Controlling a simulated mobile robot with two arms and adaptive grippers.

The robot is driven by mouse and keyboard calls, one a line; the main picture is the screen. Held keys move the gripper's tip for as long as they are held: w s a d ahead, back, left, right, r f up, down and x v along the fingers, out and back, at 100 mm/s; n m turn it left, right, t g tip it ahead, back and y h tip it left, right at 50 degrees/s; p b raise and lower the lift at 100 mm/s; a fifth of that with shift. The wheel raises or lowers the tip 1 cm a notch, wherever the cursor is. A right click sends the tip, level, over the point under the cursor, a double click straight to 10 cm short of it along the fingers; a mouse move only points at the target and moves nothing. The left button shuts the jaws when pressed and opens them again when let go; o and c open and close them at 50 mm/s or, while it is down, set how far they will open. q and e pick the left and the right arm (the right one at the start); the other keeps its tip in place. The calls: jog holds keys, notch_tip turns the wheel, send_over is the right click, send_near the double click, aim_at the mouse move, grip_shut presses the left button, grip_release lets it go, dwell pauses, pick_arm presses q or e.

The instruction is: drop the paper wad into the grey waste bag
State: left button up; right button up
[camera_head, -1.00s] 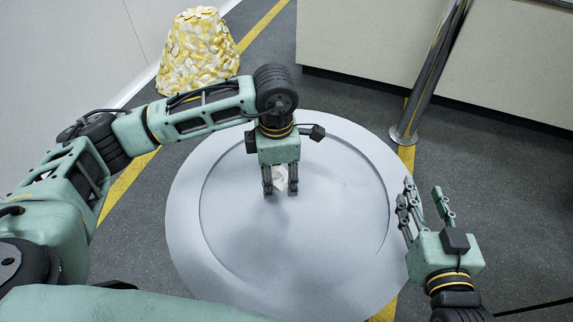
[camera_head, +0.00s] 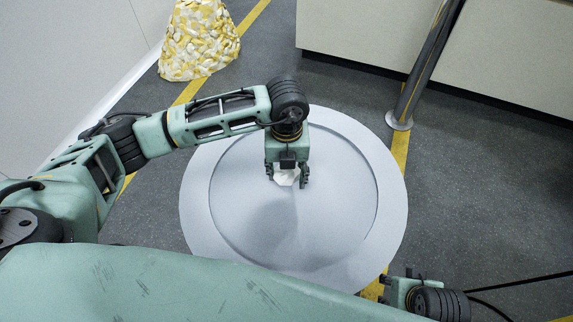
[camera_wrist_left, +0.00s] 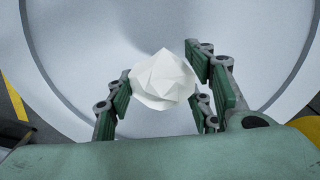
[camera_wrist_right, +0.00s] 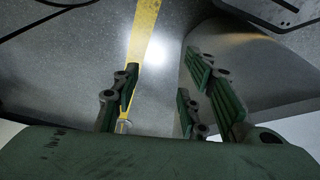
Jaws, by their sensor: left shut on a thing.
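The white crumpled paper wad (camera_head: 286,178) is between the fingers of my left gripper (camera_head: 287,179), over the round grey table (camera_head: 390,215). In the left wrist view, the wad (camera_wrist_left: 163,80) is pinched between the fingers, with the tabletop beneath. My left gripper is shut on it. How high it is above the table is hard to tell. My right gripper (camera_wrist_right: 163,70) is open and empty in its wrist view, over the dark floor. In the head view it is partly visible at the bottom right. I see no grey waste bag in these frames.
A yellow-and-white flaked, tapering object (camera_head: 200,42) stands on the floor at upper left. A metal post (camera_head: 425,70) stands behind the table's right side, before a pale counter (camera_head: 500,60). The visible tabletop is otherwise clear.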

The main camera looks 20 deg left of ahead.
aim_at(286, 183)
jog(key=s+f+g, duration=0.1)
jog(key=s+f, duration=0.2)
jog(key=f, duration=0.8)
jog(key=s+f, duration=0.2)
jog(key=f, duration=0.9)
pick_arm(q)
jog(key=shift+f, duration=0.3)
notch_tip(286, 183, down, 3)
jog(key=b, duration=0.2)
jog(key=shift+b, duration=0.35)
jog(key=shift+f+b, duration=1)
jog(key=shift+f, duration=0.25)
pick_arm(e)
jog(key=w+r, duration=0.2)
jog(key=r, duration=0.5)
jog(key=w+r, duration=0.3)
jog(key=r, duration=0.5)
jog(key=shift+t, duration=0.4)
jog(key=shift+w, duration=0.1)
pick_arm(q)
jog(key=o, duration=0.8)
